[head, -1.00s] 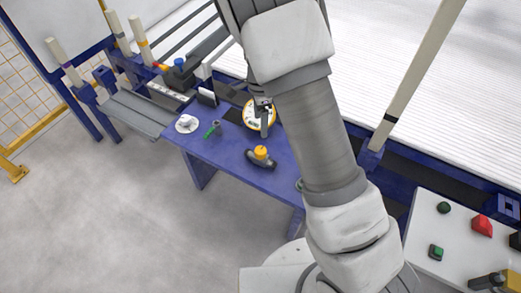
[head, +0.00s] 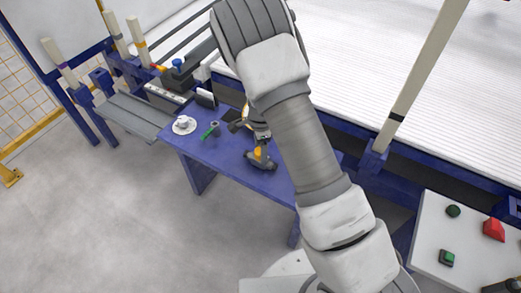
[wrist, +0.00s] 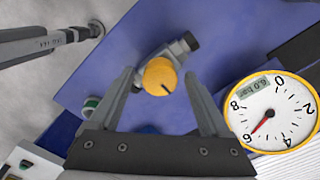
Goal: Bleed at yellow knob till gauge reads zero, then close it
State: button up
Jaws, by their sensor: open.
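The yellow knob (wrist: 160,76) sits on a grey pipe fitting (wrist: 187,42) in the wrist view, with a dark mark on its top. In the head view the knob (head: 259,153) stands on the blue table (head: 225,160). My gripper (wrist: 159,73) is open, with one finger on each side of the knob in the picture; contact cannot be told. In the head view my gripper (head: 261,136) is just above the knob. The round yellow-rimmed gauge (wrist: 270,113) shows 6.0 bar, its red needle near 6. My arm hides most of the gauge in the head view.
A green-handled part (head: 209,131) and a white round piece (head: 184,125) lie at the table's left end. A white panel (head: 460,235) with green and red buttons is at the right. Bare floor lies left of the table.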

grip_shut()
dwell(0.3)
jog(key=shift+n, duration=0.3)
jog(key=n+p, duration=0.1)
jog(key=n, duration=0.2)
jog(key=shift+r+n, duration=0.1)
jog(key=shift+n, duration=0.3)
jog(key=n, duration=0.4)
jog(key=shift+n+p, duration=0.3)
jog(key=shift+p, duration=0.05)
jog(key=n, duration=0.4)
jog(key=shift+n+p, duration=0.3)
jog(key=shift+n, duration=2.2)
